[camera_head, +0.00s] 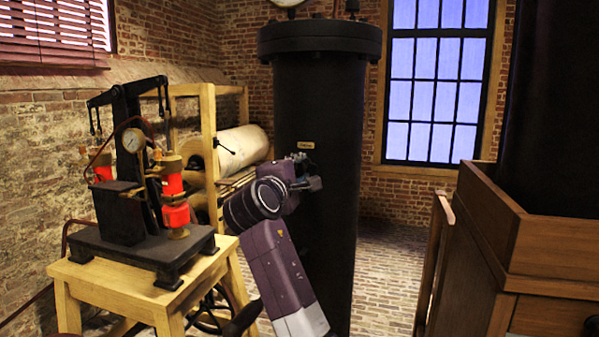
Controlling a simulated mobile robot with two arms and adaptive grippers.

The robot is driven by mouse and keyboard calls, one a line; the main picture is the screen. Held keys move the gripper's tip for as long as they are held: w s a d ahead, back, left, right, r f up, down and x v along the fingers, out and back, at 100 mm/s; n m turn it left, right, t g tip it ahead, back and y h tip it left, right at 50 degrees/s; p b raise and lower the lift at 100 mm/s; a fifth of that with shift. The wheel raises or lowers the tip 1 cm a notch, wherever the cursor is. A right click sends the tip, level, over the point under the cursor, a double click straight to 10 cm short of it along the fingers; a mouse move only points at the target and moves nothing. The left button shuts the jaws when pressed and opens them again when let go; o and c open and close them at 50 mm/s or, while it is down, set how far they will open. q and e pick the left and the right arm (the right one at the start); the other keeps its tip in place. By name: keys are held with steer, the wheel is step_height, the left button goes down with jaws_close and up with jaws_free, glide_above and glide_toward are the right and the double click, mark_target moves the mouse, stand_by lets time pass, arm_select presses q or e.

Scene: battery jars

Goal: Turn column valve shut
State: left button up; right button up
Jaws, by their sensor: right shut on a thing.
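The tall black column (318,115) with a flanged top stands in the middle of the view, with a small brass label (306,145) on its front. My right gripper (312,180) is at the column's front, just below this label, its arm coming up from the bottom. It is shut on a small part there, which I take to be the column valve; the jaws and wrist mostly hide it, so its angle cannot be told. My left gripper is not in view.
A wooden table (90,285) at left carries a black pump apparatus (122,215) with a gauge and red cylinders. A wooden rack (212,130) holding a pale roll stands behind. A wooden cabinet (490,230) fills the right. Brick floor (390,260) is free between column and cabinet.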

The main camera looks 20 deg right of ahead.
steer(key=shift+f+m, duration=0.15)
steer(key=shift+m, duration=0.65)
steer(key=o, duration=1.1)
steer(key=v, duration=1.2)
